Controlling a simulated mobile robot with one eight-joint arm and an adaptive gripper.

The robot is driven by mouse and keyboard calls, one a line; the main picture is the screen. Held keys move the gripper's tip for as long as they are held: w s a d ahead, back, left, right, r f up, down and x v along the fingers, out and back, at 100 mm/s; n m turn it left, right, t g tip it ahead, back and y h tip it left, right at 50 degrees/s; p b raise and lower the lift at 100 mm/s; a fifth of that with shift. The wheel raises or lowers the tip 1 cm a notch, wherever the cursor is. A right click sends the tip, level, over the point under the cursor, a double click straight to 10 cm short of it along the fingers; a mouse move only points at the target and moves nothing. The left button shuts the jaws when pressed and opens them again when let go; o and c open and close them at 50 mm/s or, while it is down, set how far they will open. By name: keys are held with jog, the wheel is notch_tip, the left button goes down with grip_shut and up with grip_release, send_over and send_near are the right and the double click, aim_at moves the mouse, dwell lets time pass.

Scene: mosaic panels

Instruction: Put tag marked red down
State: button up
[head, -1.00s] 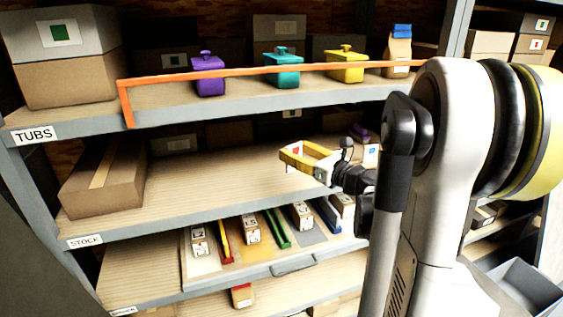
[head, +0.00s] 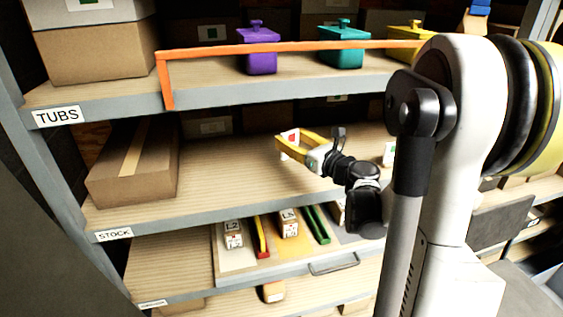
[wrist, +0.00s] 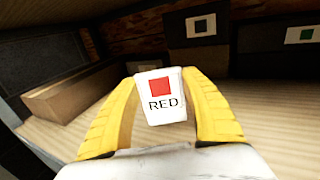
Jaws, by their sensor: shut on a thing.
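My gripper (head: 293,147) has yellow fingers and is shut on a white tag (wrist: 164,104) that bears a red square and the word RED. The tag (head: 291,139) shows small at the fingertips in the head view. The gripper is over the middle shelf (head: 230,183), labelled STOCK. The wrist view shows the tag upright between both fingers, facing the camera. I cannot tell whether the tag touches the shelf board.
A long brown box (head: 133,165) lies at the left of the middle shelf. The upper shelf holds purple (head: 260,52), teal (head: 340,45) and yellow (head: 408,45) tubs behind an orange rail (head: 280,46). Below, a tray (head: 285,270) holds several labelled blocks. The middle shelf's centre is bare.

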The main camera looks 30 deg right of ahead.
jog(key=shift+w+a+f+b, duration=0.45)
jog(key=shift+a+f, duration=0.25)
jog(key=shift+f, duration=0.45)
jog(key=shift+w+a+f+b, duration=0.3)
jog(key=shift+a+f+b, duration=0.3)
jog(key=shift+f, duration=0.5)
jog(key=shift+w+a+f+b, duration=0.45)
jog(key=shift+a+f, duration=0.3)
jog(key=shift+f, duration=0.4)
jog(key=shift+f, duration=0.2)
jog(key=o, duration=0.9)
jog(key=shift+r, duration=0.15)
